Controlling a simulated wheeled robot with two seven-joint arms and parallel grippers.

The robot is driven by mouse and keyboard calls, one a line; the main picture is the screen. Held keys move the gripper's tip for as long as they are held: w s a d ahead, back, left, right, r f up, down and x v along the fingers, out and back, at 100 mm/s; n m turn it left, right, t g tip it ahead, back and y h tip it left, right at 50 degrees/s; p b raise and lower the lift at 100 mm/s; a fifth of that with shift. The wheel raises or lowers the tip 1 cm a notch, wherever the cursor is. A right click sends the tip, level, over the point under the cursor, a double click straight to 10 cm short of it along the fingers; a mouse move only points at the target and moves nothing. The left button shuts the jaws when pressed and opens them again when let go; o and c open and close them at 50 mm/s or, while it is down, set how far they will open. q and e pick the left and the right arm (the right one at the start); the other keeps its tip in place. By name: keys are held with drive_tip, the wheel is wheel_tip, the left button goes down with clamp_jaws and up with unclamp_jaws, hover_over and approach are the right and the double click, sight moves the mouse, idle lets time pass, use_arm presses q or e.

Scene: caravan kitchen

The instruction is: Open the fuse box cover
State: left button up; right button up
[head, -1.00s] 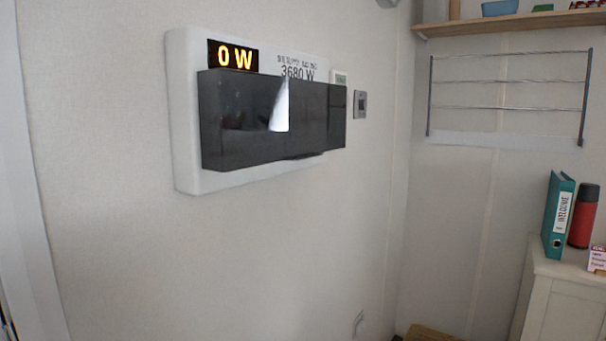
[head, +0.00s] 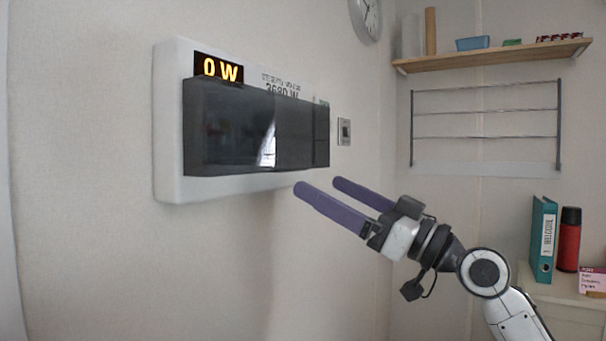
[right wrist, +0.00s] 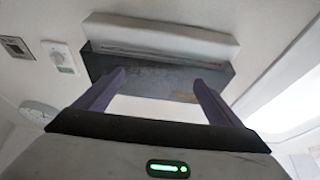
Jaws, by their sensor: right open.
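The fuse box (head: 170,185) is a white panel on the wall, with a lit display reading 0 W. Its dark glossy cover (head: 228,130) is down over the front. The cover also shows in the right wrist view (right wrist: 150,78), seen from below. My right gripper (head: 317,186) is open and empty, just below and in front of the cover's lower right part. Its two purple fingers point up toward the box, and I see no clear contact. In the right wrist view the spread fingers (right wrist: 158,82) overlap the cover's lower edge. My left gripper is in neither view.
A small switch plate (head: 344,131) is on the wall right of the box. A clock (head: 366,18), a shelf (head: 490,55) and a wire rack (head: 485,113) are higher up. A teal binder (head: 543,240) and red flask (head: 569,240) stand on a cabinet. The wall below the box is bare.

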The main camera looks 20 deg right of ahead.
drive_tip(key=p+x, duration=0.1)
drive_tip(key=x, duration=0.5)
drive_tip(key=shift+w+a, duration=0.15)
drive_tip(key=shift+c, duration=0.4)
